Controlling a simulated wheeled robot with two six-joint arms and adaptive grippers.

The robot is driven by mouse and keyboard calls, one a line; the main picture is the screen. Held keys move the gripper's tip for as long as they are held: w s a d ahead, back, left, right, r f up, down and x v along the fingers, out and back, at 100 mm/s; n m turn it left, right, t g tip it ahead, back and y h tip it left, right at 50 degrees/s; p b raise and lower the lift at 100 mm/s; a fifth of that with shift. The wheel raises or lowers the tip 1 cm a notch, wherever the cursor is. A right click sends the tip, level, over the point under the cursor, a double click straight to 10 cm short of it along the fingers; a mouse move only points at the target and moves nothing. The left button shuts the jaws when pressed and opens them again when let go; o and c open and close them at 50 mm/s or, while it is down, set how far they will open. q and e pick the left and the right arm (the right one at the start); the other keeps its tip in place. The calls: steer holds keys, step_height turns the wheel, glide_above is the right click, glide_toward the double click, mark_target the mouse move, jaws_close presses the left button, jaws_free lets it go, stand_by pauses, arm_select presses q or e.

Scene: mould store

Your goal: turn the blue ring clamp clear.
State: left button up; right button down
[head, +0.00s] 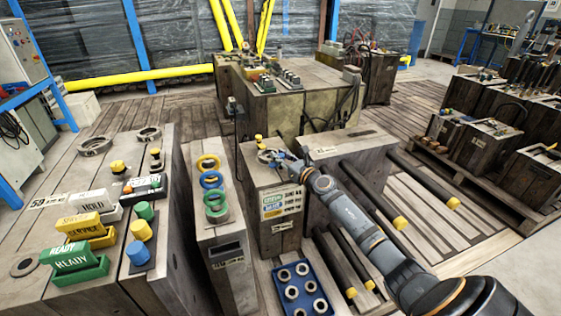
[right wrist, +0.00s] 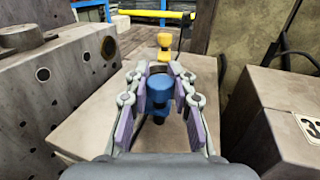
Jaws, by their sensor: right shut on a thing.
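My right gripper (head: 271,157) reaches over the top of a wooden block (head: 253,182) in the middle of the head view. In the right wrist view its two fingers, with purple pads, close on a blue clamp knob (right wrist: 159,92) standing on the pale top. The knob looks upright; its lower part is partly hidden between the pads. In the head view the gripper hides most of it. A yellow knob (head: 259,140) stands just behind it and also shows in the right wrist view (right wrist: 164,42). My left gripper is not in view.
Left of the block, a narrow stand holds yellow, blue (head: 211,180) and green rings. A blue tray (head: 280,276) of metal rings lies in front. Dark bars with yellow ends (head: 400,222) lie at right. A grey block with holes (right wrist: 55,85) stands close at left.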

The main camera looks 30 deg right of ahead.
mark_target(281, 155)
steer(key=shift+f, duration=0.1)
stand_by(0.3)
steer(key=c, duration=1.1)
jaws_free()
steer(key=shift+s, duration=0.1)
step_height(281, 155, up, 10)
steer(key=shift+r, duration=0.1)
